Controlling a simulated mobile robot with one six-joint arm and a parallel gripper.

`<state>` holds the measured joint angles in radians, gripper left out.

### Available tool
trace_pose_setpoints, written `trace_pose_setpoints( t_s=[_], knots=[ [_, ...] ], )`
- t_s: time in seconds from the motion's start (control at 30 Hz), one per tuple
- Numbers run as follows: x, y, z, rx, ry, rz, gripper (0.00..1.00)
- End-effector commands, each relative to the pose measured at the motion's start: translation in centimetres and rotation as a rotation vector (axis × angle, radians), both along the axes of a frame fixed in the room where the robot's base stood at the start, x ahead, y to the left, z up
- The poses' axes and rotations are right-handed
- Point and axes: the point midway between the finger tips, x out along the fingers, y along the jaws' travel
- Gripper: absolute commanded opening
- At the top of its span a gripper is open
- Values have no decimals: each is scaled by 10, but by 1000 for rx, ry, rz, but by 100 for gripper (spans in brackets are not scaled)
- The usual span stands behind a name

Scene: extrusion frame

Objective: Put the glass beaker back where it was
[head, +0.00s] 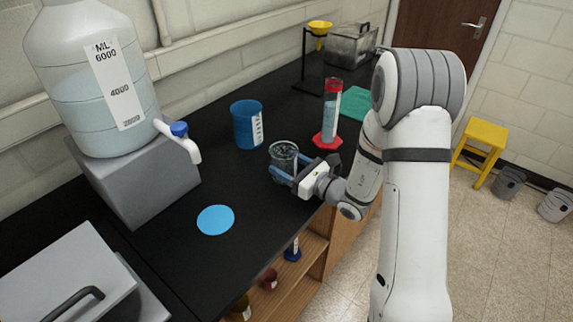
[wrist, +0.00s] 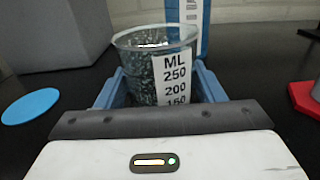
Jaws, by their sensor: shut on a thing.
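The glass beaker (head: 284,156) is clear, with a white ML scale label, and is upright over the black bench. It also shows in the wrist view (wrist: 140,75), where its label reads 250, 200, 150. My gripper (head: 283,175) is shut on the beaker, with its blue fingers (wrist: 208,84) on either side of it. I cannot tell whether the beaker's base touches the bench. A flat light-blue disc (head: 215,220) lies on the bench to the left of the beaker. It shows at the left edge of the wrist view (wrist: 31,106).
A blue beaker (head: 247,125) stands just behind the glass beaker. A graduated cylinder (head: 331,112) on a red base stands to the right. A large jug (head: 95,85) with a tap sits on a grey block (head: 150,190). Bench between disc and glass beaker is clear.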

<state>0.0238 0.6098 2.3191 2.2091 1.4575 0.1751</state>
Motion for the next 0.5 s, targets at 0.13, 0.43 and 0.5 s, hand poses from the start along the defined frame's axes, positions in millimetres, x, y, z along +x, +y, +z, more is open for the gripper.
trace_pose_setpoints(
  t_s=[0.13, 0.43, 0.5],
  knots=[
    [0, 0, -5, 0, 0, 1, 34],
    [0, 1, -3, 0, 0, 1, 84],
    [0, 1, -3, 0, 0, 1, 84]
  ],
)
